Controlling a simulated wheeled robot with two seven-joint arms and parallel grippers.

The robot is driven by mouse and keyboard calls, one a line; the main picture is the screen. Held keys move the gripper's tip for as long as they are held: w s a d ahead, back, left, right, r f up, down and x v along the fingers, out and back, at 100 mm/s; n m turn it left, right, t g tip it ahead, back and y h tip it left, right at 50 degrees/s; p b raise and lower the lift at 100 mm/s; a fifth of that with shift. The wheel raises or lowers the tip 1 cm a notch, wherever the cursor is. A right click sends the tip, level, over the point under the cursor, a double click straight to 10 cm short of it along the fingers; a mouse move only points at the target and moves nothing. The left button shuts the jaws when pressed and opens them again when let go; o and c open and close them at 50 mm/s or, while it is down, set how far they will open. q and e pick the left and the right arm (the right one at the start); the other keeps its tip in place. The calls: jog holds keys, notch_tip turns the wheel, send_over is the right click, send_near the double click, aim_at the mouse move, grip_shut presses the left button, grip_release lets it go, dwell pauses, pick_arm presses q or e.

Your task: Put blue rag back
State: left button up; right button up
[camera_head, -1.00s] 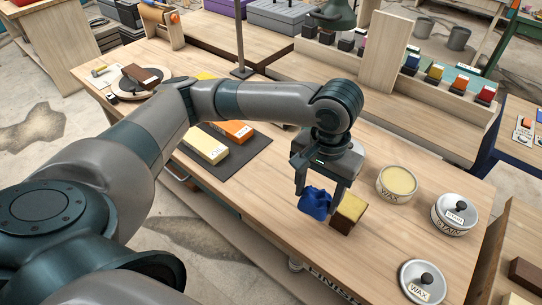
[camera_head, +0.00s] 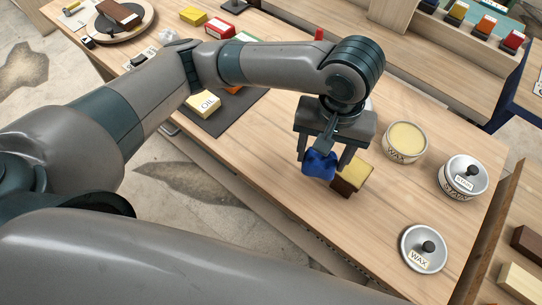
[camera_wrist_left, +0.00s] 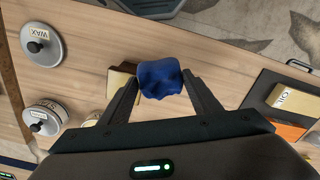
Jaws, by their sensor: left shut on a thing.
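The blue rag (camera_head: 319,165) is a crumpled bundle between the fingers of my left gripper (camera_head: 323,158), which is shut on it. In the left wrist view the rag (camera_wrist_left: 160,79) sits between the two fingertips (camera_wrist_left: 160,85). A brown block with a yellow top (camera_head: 352,178) stands right beside the rag on the wooden bench (camera_head: 270,180); I cannot tell whether they touch. The rag's height above the bench is hard to tell. My right gripper is not in view.
An open wax tin (camera_head: 405,142), a stain tin (camera_head: 464,176) and a wax lid (camera_head: 423,249) stand to the right. A dark mat (camera_head: 225,118) with an oil-labelled block (camera_head: 203,103) lies to the left. The bench front is clear.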

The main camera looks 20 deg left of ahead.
pick_arm(q)
jog(key=w+a+f, duration=0.1)
jog(key=a+f, duration=0.1)
jog(key=a, duration=0.1)
jog(key=w+a+f, duration=0.1)
jog(key=a+f, duration=0.1)
jog(key=a, duration=0.2)
jog(key=w+a+f, duration=0.1)
jog(key=a+f, duration=0.1)
jog(key=a, duration=0.2)
jog(key=shift+w+f, duration=0.15)
jog(key=shift+f, duration=0.25)
jog(key=shift+a+f, duration=0.1)
jog(key=shift+f, duration=0.05)
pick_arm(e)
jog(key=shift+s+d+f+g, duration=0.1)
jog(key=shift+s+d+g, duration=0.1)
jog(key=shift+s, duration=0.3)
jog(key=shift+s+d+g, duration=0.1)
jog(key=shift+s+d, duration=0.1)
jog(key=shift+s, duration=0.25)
